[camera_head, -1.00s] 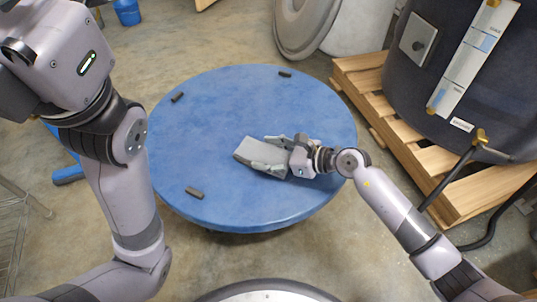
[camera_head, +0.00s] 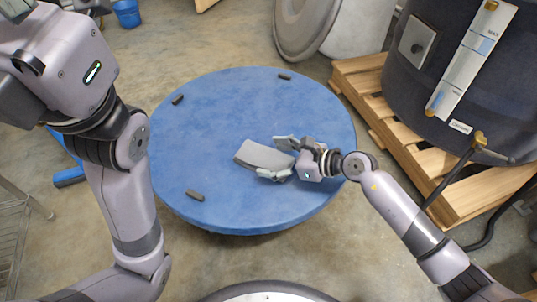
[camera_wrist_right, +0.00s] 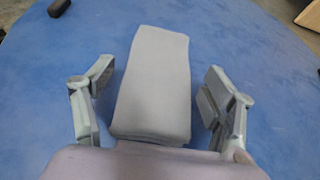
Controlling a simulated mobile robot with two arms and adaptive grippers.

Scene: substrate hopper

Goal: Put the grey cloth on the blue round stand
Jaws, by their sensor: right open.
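The grey cloth (camera_head: 262,156) lies folded on the blue round stand (camera_head: 215,120), right of its middle. My right gripper (camera_head: 279,158) is open, with its fingers around the near end of the cloth. In the right wrist view the cloth (camera_wrist_right: 153,85) lies between the two spread fingers (camera_wrist_right: 152,105), with a gap on each side, and rests on the blue surface (camera_wrist_right: 255,50). My left arm stands at the left of the head view; its gripper is not in view.
Several small dark blocks, one at the front left (camera_head: 195,195), sit near the stand's rim. A dark hopper (camera_head: 440,75) on a wooden pallet (camera_head: 440,175) stands at the right. A wire rack (camera_head: 18,225) is at the lower left. The stand's left half is mostly clear.

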